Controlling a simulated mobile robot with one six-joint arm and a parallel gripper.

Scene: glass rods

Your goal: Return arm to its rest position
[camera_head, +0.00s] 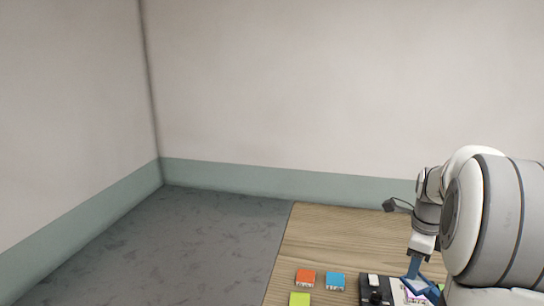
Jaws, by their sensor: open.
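My arm comes in from the right edge and bends down over the wooden table (345,230). My gripper (419,284) is at its end, low over the front right part of the table, with blue fingers under a white body. It is open, and I see nothing held in it. The fingers are small here and overlap a white and purple item (411,297), so I cannot tell whether they touch it. My arm hides the right part of the table.
An orange block (306,277), a blue block (335,281) and a yellow-green block (300,299) sit at the table's front left. A black device (375,288) stands left of my gripper. A dark object with a cable (389,205) is at the back. The table's middle is clear.

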